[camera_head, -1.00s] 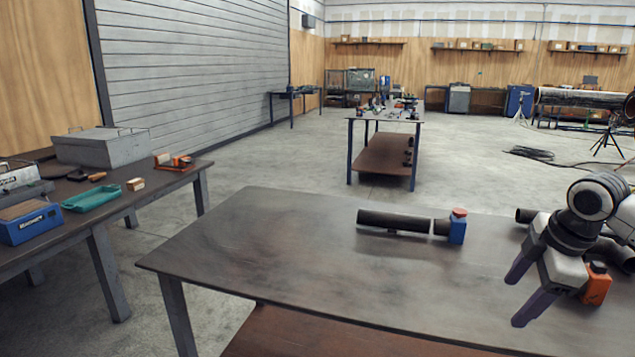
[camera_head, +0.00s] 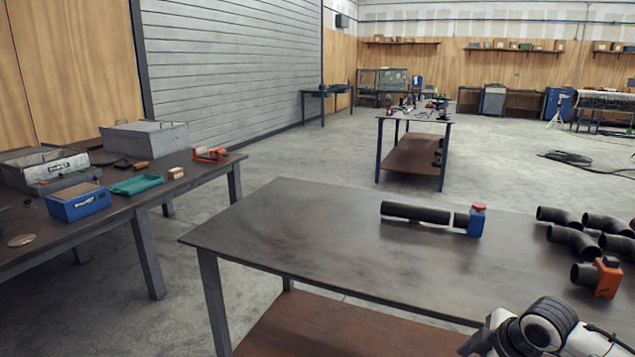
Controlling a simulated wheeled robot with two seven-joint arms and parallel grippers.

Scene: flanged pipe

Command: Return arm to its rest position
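My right arm's wrist (camera_head: 545,325) shows at the bottom right of the head view, low at the table's front edge. Its fingers are mostly cut off by the bottom of the picture, so I cannot tell whether that gripper is open or shut. My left gripper is not in view. A black straight pipe (camera_head: 416,212) lies on the dark table (camera_head: 300,225), with a blue block with a red top (camera_head: 476,220) at its right end. My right wrist is apart from both.
Several black pipe elbows (camera_head: 572,239) lie on the table's right side beside an orange block (camera_head: 607,277). The table's left half is clear.

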